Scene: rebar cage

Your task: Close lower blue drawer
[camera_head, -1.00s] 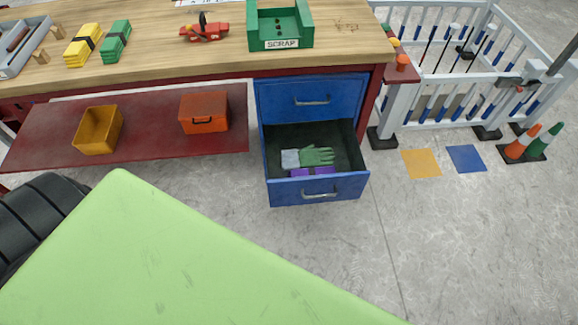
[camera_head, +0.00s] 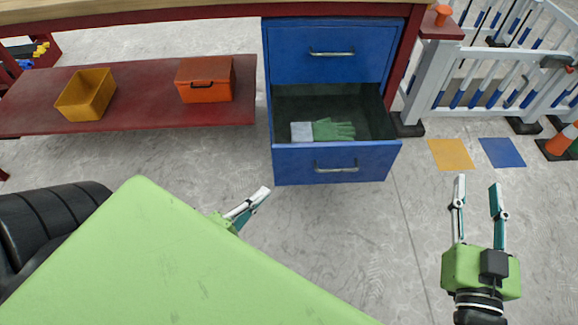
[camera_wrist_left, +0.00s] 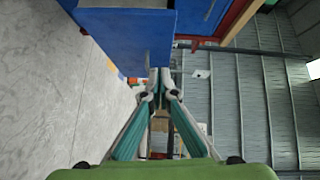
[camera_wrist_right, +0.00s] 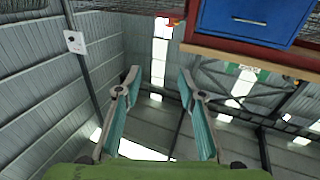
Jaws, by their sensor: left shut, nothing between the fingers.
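The lower blue drawer (camera_head: 337,163) is pulled out below the shut upper blue drawer (camera_head: 325,52). Green gloves (camera_head: 333,129) with a pale cuff lie inside it. My left gripper (camera_head: 264,192) is shut and empty, just in front of and left of the drawer's front, low near the floor. In the left wrist view its fingertips (camera_wrist_left: 159,74) come together close to a blue panel (camera_wrist_left: 125,35). Contact cannot be told. My right gripper (camera_head: 477,184) is open and empty, right of the drawer, and it also shows open in the right wrist view (camera_wrist_right: 158,76).
A red shelf (camera_head: 140,115) left of the drawers bears a yellow bin (camera_head: 86,94) and an orange box (camera_head: 205,80). A white fence (camera_head: 490,75) and cones (camera_head: 563,140) stand at the right. The floor before the drawer is clear.

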